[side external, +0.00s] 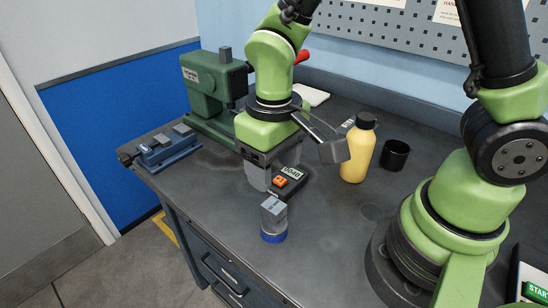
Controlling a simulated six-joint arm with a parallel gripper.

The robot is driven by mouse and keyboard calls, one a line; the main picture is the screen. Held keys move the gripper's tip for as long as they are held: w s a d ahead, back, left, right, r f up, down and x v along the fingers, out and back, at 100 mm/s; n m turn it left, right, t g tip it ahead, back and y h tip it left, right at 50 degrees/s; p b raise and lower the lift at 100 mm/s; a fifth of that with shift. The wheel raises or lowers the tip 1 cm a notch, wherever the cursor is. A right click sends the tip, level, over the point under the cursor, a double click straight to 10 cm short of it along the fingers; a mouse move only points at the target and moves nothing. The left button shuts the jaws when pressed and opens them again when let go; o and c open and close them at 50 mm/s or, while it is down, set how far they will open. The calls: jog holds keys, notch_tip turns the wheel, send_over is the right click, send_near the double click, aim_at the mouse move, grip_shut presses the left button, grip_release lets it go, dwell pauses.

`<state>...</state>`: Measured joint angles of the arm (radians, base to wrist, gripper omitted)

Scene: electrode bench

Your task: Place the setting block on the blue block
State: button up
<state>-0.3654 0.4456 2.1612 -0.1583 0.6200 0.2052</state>
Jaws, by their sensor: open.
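A grey block with lettering (273,209), which looks like the setting block, stands upright near the front edge of the bench. It rests on a low round blue piece (274,237), which may be the blue block. My gripper (270,178) points down behind this stack, apart from it, beside a dark meter with an orange button. It is open, and I see nothing between its fingers. The far finger is partly hidden. A blue fixture (166,152) with grey pieces on top sits at the bench's left end.
The dark meter (289,182) lies close to my gripper's right. A green machine (212,88) stands at the back left. A yellow bottle (358,152) and a black cup (394,155) stand to the right. The bench front between stack and blue fixture is clear.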

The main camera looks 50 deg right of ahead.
jog(key=s+d+r+m+t+y, duration=0.1)
jog(key=s+d+r+m+t, duration=0.1)
jog(key=s+r, duration=0.3)
jog(key=s+d+r+m+t+y, duration=0.1)
jog(key=s+d+r+t, duration=0.3)
jog(key=r, duration=0.7)
jog(key=shift+s+d+r+m+t, duration=0.25)
jog(key=shift+s+r+m+t, duration=0.1)
jog(key=shift+m+t, duration=0.2)
